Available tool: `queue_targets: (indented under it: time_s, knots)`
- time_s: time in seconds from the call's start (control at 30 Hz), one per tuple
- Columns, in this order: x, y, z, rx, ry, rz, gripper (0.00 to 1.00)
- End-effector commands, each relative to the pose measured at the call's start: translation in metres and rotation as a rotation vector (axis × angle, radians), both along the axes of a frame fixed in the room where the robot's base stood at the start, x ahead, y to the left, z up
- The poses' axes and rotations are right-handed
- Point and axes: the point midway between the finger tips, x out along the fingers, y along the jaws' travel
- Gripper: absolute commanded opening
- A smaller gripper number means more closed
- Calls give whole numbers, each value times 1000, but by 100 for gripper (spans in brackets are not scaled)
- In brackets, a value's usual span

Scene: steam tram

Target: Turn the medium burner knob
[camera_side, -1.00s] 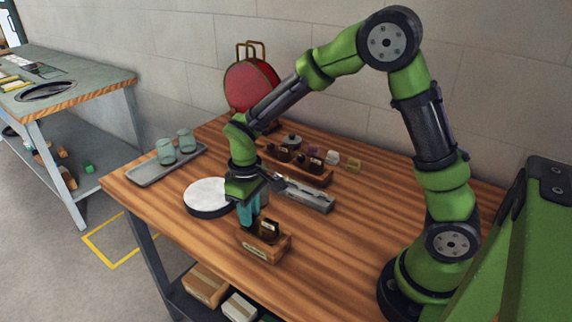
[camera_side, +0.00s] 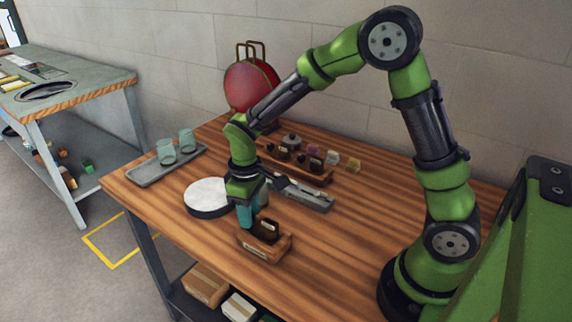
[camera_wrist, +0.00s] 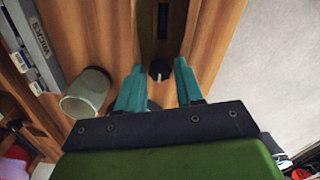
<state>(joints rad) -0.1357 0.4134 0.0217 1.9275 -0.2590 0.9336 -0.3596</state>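In the wrist view a small black knob (camera_wrist: 159,71) with a white mark sits at the end of a brown wooden block (camera_wrist: 152,45). I cannot tell its size or which burner it serves. My gripper (camera_wrist: 160,66) is open, with one teal finger on each side of the knob and gaps between. In the side view my gripper (camera_side: 247,215) points down beside the small wooden block (camera_side: 262,250), which carries a dark upright piece (camera_side: 267,229). The knob is hidden there. A round white-topped plate with a dark rim (camera_side: 207,196) lies just left of the gripper.
A grey metal tray (camera_side: 315,199) and a wooden rack (camera_side: 305,171) of small dark items lie behind the gripper. A tray (camera_side: 150,177) holding glasses is at the left. The table's front right is clear.

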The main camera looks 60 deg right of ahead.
Motion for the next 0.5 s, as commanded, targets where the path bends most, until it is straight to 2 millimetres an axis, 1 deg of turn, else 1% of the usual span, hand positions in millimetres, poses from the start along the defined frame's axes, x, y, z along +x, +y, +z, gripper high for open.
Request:
queue_targets:
  time_s: [0.17, 0.27, 0.37, 0.47, 0.5]
  knots:
    - [0, 0, 0, 0, 0, 0, 36]
    - [0, 0, 3, 0, -1, -1, 36]
    - [1, 0, 14, 0, -5, -1, 36]
    - [1, 0, 33, 1, -6, 0, 36]
    - [1, 0, 42, 1, -7, -1, 36]
